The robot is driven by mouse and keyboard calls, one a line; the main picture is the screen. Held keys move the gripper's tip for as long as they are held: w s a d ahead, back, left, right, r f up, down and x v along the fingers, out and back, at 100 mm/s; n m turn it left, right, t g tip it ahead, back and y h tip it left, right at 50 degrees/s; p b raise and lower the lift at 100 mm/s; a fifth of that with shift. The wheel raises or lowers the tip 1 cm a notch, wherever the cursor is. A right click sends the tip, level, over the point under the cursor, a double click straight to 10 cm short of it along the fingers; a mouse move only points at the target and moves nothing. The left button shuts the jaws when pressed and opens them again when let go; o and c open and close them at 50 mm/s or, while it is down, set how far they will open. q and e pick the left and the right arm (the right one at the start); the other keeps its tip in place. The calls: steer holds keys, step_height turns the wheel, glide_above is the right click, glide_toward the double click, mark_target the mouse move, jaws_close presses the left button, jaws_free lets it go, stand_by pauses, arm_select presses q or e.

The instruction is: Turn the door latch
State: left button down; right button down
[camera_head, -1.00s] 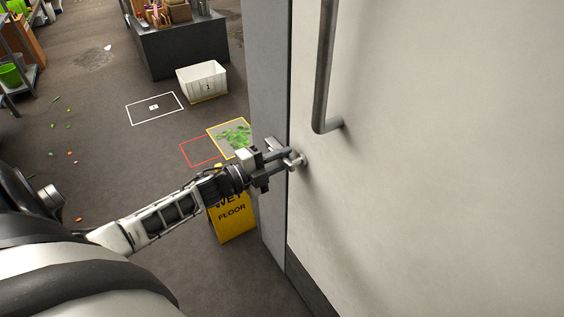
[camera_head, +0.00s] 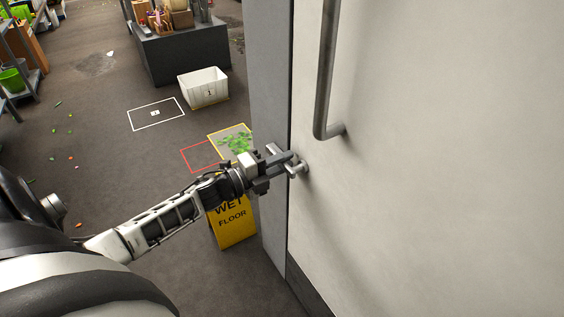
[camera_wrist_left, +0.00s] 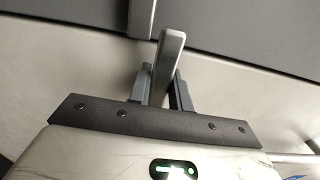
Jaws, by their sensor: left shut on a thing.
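The door latch (camera_head: 299,168) is a small metal lever on the pale door (camera_head: 440,170), below the long vertical pull handle (camera_head: 325,75). My left gripper (camera_head: 286,162) reaches in from the left and is shut on the latch. In the left wrist view, the latch (camera_wrist_left: 168,60) is a grey lever standing between the two dark fingers of my left gripper (camera_wrist_left: 165,85). The fingers partly hide the latch in the head view. My right gripper is not in view.
A yellow wet floor sign (camera_head: 233,222) stands beneath my left forearm, close to the grey door frame (camera_head: 268,110). A white bin (camera_head: 204,88) sits in front of a dark counter (camera_head: 185,52). Green scraps lie in a yellow floor square (camera_head: 237,142).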

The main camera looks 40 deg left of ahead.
arm_select(q)
steer(key=c, duration=1.3)
jaws_free()
steer(key=shift+s, duration=0.1)
steer(key=v, duration=1.5)
steer(key=shift+s+a, duration=0.15)
steer(key=shift+s, duration=0.25)
